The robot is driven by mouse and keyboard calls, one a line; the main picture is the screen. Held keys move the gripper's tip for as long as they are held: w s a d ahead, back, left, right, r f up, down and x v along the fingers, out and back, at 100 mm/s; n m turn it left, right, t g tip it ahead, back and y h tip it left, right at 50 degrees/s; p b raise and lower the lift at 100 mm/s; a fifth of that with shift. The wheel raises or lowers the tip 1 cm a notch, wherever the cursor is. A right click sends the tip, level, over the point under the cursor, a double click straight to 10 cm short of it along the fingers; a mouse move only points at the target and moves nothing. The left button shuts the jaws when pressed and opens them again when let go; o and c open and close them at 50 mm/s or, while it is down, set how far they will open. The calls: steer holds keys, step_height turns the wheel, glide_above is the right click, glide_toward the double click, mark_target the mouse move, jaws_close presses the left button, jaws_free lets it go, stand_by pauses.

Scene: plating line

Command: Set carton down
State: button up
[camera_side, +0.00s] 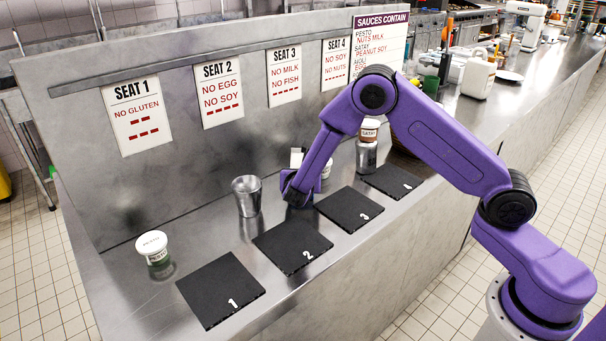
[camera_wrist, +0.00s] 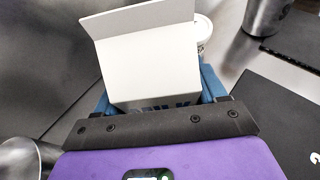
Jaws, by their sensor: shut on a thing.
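The white carton (camera_wrist: 155,60) is between the blue fingers of my gripper (camera_wrist: 158,98) in the wrist view, its top flap standing up and part of its dark lettering showing low on its near face. My gripper is shut on it. In the side view, a small part of the carton (camera_side: 296,156) shows above and behind my gripper (camera_side: 297,192), which is low over the steel counter (camera_side: 205,232) behind mats 2 and 3. My gripper hides the carton's lower part, so I cannot tell whether it touches the counter.
A steel cup (camera_side: 246,196) stands left of my gripper. A white-lidded jar (camera_side: 327,168) is close on the right, behind my arm. Mats 1 (camera_side: 218,288), 2 (camera_side: 290,245), 3 (camera_side: 348,208) and 4 (camera_side: 392,180) lie bare. A pesto jar (camera_side: 154,250) stands far left.

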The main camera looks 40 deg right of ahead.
steer(key=shift+f, duration=0.1)
steer(key=o, duration=1.5)
steer(key=v, duration=1.2)
steer(key=s+d+r+m+g+y, duration=0.1)
steer(key=s+r+m+g+y, duration=0.1)
steer(key=s, duration=0.9)
steer(key=s+d+r+m+g+y, duration=0.2)
steer(key=s+m+g+y, duration=0.2)
steer(key=s+m, duration=0.3)
steer(key=s+d+r+m+g+y, duration=0.1)
steer(key=s+r+m+g+y, duration=0.1)
steer(key=s, duration=1.4)
steer(key=shift+d+r+m+g+y, duration=0.1)
steer(key=shift+m+g+y, duration=0.35)
steer(key=shift+m, duration=0.4)
steer(key=shift+d+r+m+g+y, duration=0.15)
steer(key=shift+m+g+y, duration=0.1)
steer(key=shift+m+y, duration=0.45)
steer(key=shift+w+f, duration=0.1)
